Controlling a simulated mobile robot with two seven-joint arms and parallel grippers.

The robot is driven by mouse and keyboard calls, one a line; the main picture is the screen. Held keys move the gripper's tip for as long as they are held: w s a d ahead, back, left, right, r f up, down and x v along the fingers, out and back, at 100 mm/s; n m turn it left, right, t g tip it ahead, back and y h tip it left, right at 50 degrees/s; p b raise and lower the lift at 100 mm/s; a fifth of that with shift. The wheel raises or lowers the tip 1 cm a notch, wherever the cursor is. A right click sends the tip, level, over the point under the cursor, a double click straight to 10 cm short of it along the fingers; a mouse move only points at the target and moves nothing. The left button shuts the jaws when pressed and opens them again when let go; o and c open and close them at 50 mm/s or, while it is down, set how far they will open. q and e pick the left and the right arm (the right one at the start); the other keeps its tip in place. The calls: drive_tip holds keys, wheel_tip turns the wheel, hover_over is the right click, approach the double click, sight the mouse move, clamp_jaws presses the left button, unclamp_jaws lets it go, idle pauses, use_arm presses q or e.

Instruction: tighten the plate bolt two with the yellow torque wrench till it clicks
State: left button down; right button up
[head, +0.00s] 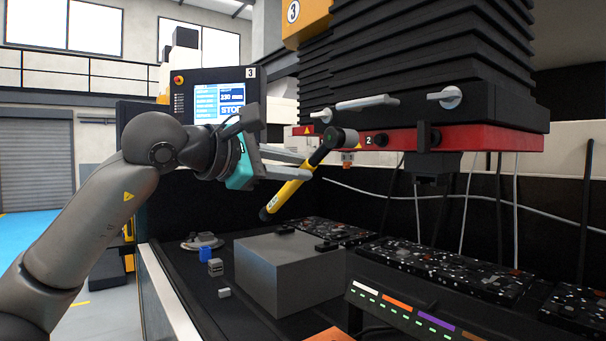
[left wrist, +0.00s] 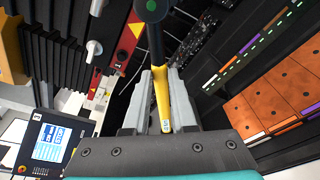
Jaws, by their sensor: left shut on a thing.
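The yellow torque wrench (head: 289,190) is tilted, its handle end low at left and its dark round head (head: 345,138) high at right. My left gripper (head: 306,165) is shut on its handle; the left wrist view shows the yellow handle (left wrist: 161,98) between the two fingers (left wrist: 163,82). The red plate (head: 470,139) runs along the bottom of the black bellows. Beside its label "2" is a dark round bolt (head: 381,140). In the head view the wrench head appears just left of that label; whether it touches the plate is unclear. My right gripper is out of view.
A grey block (head: 289,272) stands below the wrench, with small blue and grey pieces at its left. Black speckled trays (head: 440,268) lie at right. A screen (head: 219,100) stands behind my left arm. Grey levers (head: 366,103) stick out above the plate. Cables hang behind.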

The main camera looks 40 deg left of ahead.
use_arm(q)
drive_tip(key=shift+r, duration=0.15)
drive_tip(key=s+d+f+n+g+h+p, duration=0.1)
drive_tip(key=s+d+f+n+h+p, duration=0.15)
drive_tip(key=d+n, duration=0.55)
drive_tip(key=shift+n, duration=0.8)
drive_tip(key=w+p, duration=0.5)
drive_tip(key=shift+a+f, duration=0.3)
idle(0.5)
drive_tip(key=shift+p+x, duration=0.6)
drive_tip(key=shift+x, duration=0.25)
idle(0.5)
drive_tip(key=shift+s+r, duration=0.1)
drive_tip(key=shift+r, duration=0.05)
